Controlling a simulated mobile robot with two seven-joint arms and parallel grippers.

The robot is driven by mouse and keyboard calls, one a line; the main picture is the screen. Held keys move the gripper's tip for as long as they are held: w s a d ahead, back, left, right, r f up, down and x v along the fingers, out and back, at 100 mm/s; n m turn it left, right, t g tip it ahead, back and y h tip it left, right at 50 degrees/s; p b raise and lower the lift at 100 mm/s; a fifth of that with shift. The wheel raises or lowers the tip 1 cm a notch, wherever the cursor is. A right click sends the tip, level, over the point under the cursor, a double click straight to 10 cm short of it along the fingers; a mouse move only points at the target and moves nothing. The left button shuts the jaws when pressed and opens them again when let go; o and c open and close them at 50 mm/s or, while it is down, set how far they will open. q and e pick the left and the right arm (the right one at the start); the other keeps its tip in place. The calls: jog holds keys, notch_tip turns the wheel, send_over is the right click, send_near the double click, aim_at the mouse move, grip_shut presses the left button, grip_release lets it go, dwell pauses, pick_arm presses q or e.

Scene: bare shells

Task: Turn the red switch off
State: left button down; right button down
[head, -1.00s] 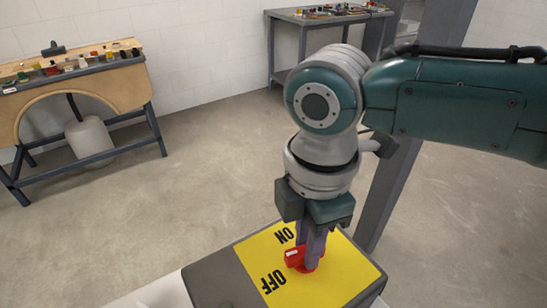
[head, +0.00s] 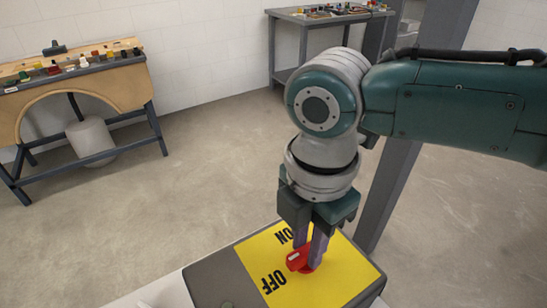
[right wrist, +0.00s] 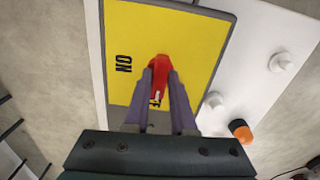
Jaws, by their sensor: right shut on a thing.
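The red switch (head: 300,259) is a rotary handle with a white mark on its end, on a yellow plate (head: 340,285) with black ON and OFF labels. In the head view the white mark points left, between ON and OFF. My right gripper (head: 309,260) comes down from above and is shut on the switch handle. In the right wrist view the red switch (right wrist: 159,66) sits between the two purple-grey fingers (right wrist: 160,78), which partly hide the lower label. My left gripper is not in view.
The yellow plate is set in a grey box (head: 213,285). White knobs (right wrist: 281,62) and an orange-capped knob (right wrist: 239,128) stand on the white panel beside it. A grey post (head: 392,190) rises behind my right arm. Cluttered benches (head: 85,70) stand far back.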

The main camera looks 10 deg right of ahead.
aim_at(307, 249)
jog(key=c, duration=0.8)
grip_release()
jog(key=shift+o, duration=0.2)
notch_tip(307, 249, up, 10)
jog(key=shift+p, duration=0.3)
jog(key=s+a+f+m+t+y, duration=0.2)
jog(key=s+a+f+m+y, duration=0.15)
jog(key=s+a+m, duration=0.4)
jog(key=s+d+m+t+h, duration=0.1)
jog(key=s+d+m, duration=0.3)
jog(key=d+m, duration=0.3)
jog(key=s+d+m+t+h, duration=0.1)
jog(key=s+d+m+h, duration=0.1)
jog(key=s+d+m, duration=0.5)
notch_tip(307, 249, up, 36)
jog(key=w+d+p, duration=0.1)
jog(key=w+p, duration=0.1)
jog(key=p, duration=3.5)
jog(key=shift+d+r+n, duration=0.25)
jog(key=shift+d+n, duration=0.1)
